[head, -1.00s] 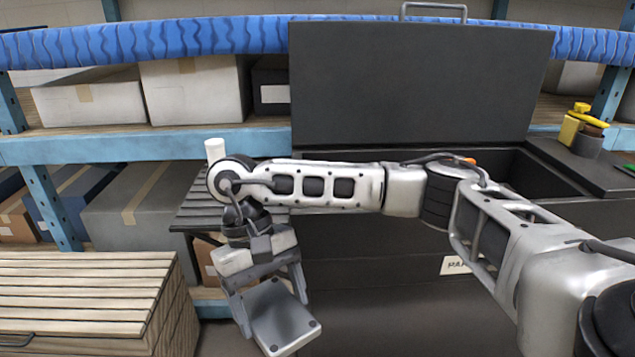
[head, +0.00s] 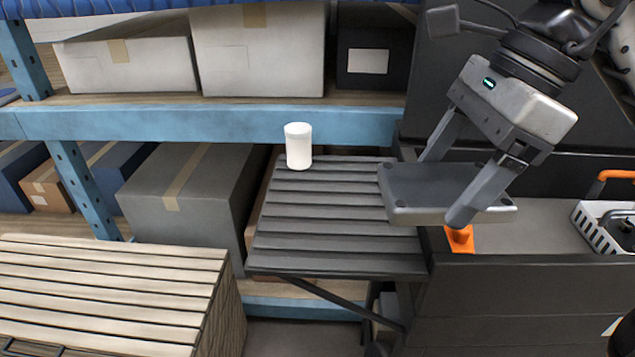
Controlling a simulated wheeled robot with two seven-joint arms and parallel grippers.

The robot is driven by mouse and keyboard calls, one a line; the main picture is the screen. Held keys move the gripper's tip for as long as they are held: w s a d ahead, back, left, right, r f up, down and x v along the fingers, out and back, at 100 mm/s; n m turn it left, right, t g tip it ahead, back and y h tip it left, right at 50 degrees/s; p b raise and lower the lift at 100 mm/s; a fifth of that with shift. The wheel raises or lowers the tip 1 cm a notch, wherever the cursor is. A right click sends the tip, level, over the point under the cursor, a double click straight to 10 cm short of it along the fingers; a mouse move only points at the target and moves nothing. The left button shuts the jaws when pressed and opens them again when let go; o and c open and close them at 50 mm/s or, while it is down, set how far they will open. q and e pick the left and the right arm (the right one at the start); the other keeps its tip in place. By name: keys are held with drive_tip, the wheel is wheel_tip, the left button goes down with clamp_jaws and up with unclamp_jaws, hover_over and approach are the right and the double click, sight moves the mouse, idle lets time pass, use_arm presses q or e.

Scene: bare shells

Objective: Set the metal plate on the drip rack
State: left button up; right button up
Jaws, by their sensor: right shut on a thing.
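The metal plate (head: 412,213) is a flat grey square with holes at its corners. My right gripper (head: 440,185) is shut on it and holds it roughly level. In the head view the plate overlaps the right edge of the drip rack (head: 335,243), a dark slatted shelf on a bracket. The plate appears to be above the rack, but the gap is hard to judge. A white cylinder (head: 298,146) stands upright at the rack's back left. My left gripper is not in view.
A slatted wooden crate (head: 110,290) is at left. Shelves with boxes (head: 258,50) stand behind. The rack's middle is clear.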

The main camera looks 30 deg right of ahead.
drive_tip(key=shift+r+m, duration=0.15)
drive_tip(key=shift+m, duration=0.15)
drive_tip(key=shift+w+p, duration=0.35)
drive_tip(key=shift+w, duration=0.05)
drive_tip(key=w+f+p, duration=0.1)
drive_tip(key=w+f, duration=0.2)
drive_tip(key=w, duration=0.1)
drive_tip(key=w+f+p, duration=0.1)
drive_tip(key=w+f, duration=0.2)
drive_tip(key=w, duration=0.1)
drive_tip(key=w+a+f+p, duration=0.1)
drive_tip(key=w+f+p, duration=0.1)
drive_tip(key=w, duration=0.2)
drive_tip(key=shift+w+a+f, duration=0.1)
drive_tip(key=shift+w+f, duration=0.05)
drive_tip(key=shift+f, duration=0.25)
drive_tip(key=shift+w+f, duration=0.2)
drive_tip(key=shift+f, duration=0.1)
drive_tip(key=f, duration=0.3)
drive_tip(key=shift+w+f, duration=0.1)
drive_tip(key=shift+w, duration=0.1)
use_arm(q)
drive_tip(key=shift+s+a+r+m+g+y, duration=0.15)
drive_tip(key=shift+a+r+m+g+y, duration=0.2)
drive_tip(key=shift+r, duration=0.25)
use_arm(e)
drive_tip(key=shift+f, duration=0.15)
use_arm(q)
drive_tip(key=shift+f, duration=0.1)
